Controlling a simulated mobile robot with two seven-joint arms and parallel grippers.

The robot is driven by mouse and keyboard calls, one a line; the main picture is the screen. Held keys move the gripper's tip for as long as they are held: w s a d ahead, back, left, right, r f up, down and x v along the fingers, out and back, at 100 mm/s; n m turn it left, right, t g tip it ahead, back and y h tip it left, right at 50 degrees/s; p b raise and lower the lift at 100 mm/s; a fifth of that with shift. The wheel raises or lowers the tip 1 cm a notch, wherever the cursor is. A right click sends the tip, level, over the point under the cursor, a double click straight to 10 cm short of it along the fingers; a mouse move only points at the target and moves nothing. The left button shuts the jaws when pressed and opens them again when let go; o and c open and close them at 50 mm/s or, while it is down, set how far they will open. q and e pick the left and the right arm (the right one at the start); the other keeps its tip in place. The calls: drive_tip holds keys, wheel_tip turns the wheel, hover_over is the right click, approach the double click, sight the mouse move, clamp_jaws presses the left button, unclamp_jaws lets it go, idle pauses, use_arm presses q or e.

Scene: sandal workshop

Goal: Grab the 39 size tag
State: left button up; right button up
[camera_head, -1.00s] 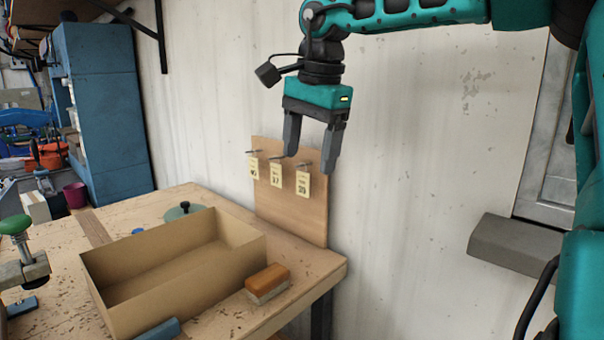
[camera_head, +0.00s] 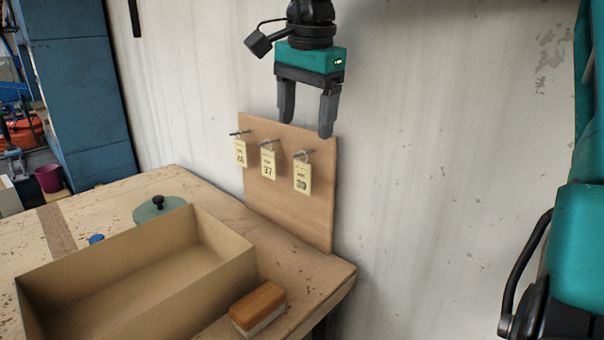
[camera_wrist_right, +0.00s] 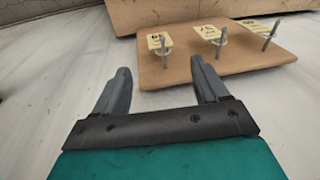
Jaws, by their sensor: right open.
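The 39 size tag (camera_head: 302,179) is a small cream card hanging from the rightmost peg of a wooden board (camera_head: 290,215). In the right wrist view the 39 tag (camera_wrist_right: 159,41) is the leftmost card, ahead of the fingers. The 37 tag (camera_head: 268,165) hangs on the middle peg, and a third tag (camera_head: 240,154) on the left peg. My right gripper (camera_head: 306,127) points down, open and empty, above the 39 tag and apart from it. Its fingers (camera_wrist_right: 160,66) are spread in the wrist view. My left gripper is not in view.
An open cardboard box (camera_head: 215,283) stands on the wooden workbench (camera_head: 110,205) below the board. An orange-topped brush (camera_head: 257,304) lies beside it near the bench edge. A round green lid (camera_head: 160,208) is behind the box. The wall right of the board is bare.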

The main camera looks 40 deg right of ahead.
sight(302, 164)
drive_tip(key=f, duration=0.3)
drive_tip(key=w+f, duration=0.1)
drive_tip(key=f, duration=0.6)
drive_tip(key=shift+w+d+f, duration=0.1)
drive_tip(key=shift+w+d, duration=0.25)
drive_tip(key=shift+d, duration=0.05)
drive_tip(key=shift+c, duration=0.4)
drive_tip(key=c, duration=1.1)
